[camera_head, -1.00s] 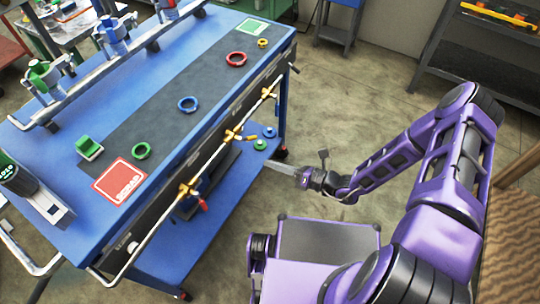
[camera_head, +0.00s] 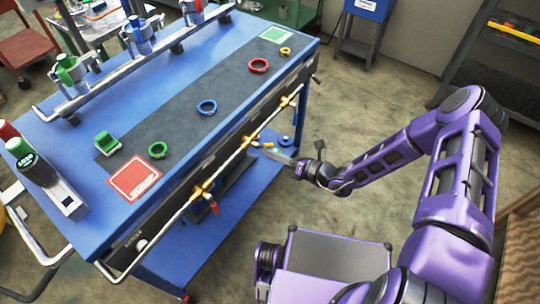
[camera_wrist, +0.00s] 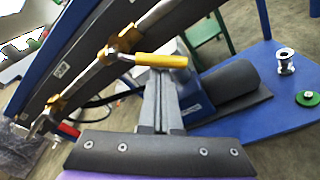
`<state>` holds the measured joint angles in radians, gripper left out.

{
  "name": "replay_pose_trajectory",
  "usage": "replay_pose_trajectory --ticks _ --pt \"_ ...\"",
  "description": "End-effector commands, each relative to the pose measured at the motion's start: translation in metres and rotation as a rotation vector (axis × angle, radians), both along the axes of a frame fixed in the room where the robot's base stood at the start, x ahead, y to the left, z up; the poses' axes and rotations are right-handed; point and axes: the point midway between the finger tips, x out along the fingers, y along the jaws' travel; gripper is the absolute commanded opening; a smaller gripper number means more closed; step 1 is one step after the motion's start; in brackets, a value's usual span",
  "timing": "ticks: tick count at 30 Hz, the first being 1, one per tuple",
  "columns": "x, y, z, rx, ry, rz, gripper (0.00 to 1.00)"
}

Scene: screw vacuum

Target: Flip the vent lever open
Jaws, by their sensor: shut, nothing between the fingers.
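A metal pipe (camera_head: 228,162) runs along the cart's front side and carries brass valves. The middle valve (camera_head: 251,141) has a lever with a yellow handle, which shows in the wrist view (camera_wrist: 160,60) lying nearly level and sticking out from the pipe. Another valve (camera_head: 200,190) has a red handle (camera_head: 214,208) that hangs down. No label shows which lever is the vent. My gripper (camera_head: 272,153) is shut and empty. In the wrist view its fingertips (camera_wrist: 160,82) are just below the yellow handle; I cannot tell whether they touch.
The blue cart's top holds a blue ring (camera_head: 207,106), a red ring (camera_head: 258,66) and a green ring (camera_head: 154,149). On the lower shelf, a dark cylinder (camera_wrist: 232,82) lies behind my gripper. Open floor lies right of the cart.

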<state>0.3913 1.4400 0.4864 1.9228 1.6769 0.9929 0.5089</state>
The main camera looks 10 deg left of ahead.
Motion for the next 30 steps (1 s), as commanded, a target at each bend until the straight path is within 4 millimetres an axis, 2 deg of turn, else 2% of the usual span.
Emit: replay_pose_trajectory --ticks 30 --pt "0.0072 -0.003 0.0063 -0.058 -0.142 0.0 0.0"
